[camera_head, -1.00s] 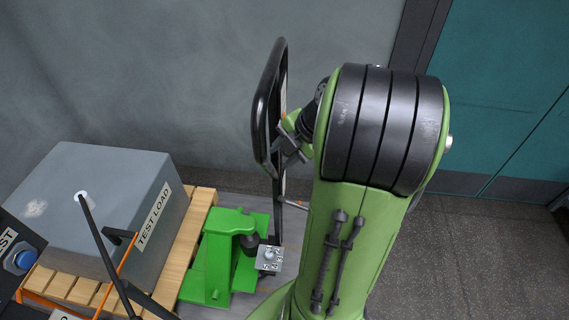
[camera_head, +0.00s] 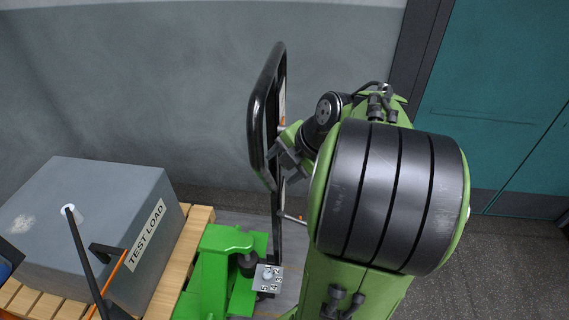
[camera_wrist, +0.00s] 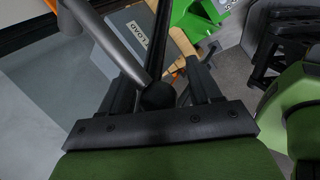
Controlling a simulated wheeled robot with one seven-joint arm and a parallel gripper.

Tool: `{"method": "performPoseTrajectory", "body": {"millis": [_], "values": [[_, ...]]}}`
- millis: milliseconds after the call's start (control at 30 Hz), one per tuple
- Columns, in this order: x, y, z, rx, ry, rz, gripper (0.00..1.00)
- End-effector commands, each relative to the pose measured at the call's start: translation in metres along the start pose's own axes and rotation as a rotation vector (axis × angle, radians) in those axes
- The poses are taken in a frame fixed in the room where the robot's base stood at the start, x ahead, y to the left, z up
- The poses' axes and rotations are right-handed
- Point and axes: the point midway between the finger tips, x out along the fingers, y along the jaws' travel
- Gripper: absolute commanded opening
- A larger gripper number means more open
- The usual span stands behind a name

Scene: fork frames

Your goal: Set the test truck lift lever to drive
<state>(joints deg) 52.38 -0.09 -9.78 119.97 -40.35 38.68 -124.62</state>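The truck's tall black handle loop (camera_head: 254,130) stands upright left of my arm in the head view. My gripper (camera_head: 287,160) is beside its right side, partly hidden by my wrist. In the wrist view my gripper (camera_wrist: 165,85) has its two black fingers apart.
The green truck body (camera_head: 215,270) and a numbered plate (camera_head: 267,277) are below the handle. A grey test load box (camera_head: 90,225) sits on a wooden pallet (camera_head: 195,232) at left. A grey wall is behind; teal doors (camera_head: 500,110) are at right.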

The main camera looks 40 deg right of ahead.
Motion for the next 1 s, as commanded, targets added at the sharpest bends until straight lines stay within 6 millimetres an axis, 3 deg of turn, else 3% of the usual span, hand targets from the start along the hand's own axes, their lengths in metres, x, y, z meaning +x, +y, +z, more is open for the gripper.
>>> {"method": "performPoseTrajectory", "body": {"millis": [267,367,733,867,1000], "values": [[-0.006,0.002,0.0,-0.005,-0.002,0.005,0.63],[-0.026,0.003,0.0,-0.005,-0.005,0.006,0.63],[-0.13,0.004,0.0,-0.003,-0.004,0.003,0.63],[-0.152,0.003,0.0,-0.002,-0.002,0.002,0.63],[-0.159,0.001,0.0,-0.002,0.0,0.001,0.63]]}}
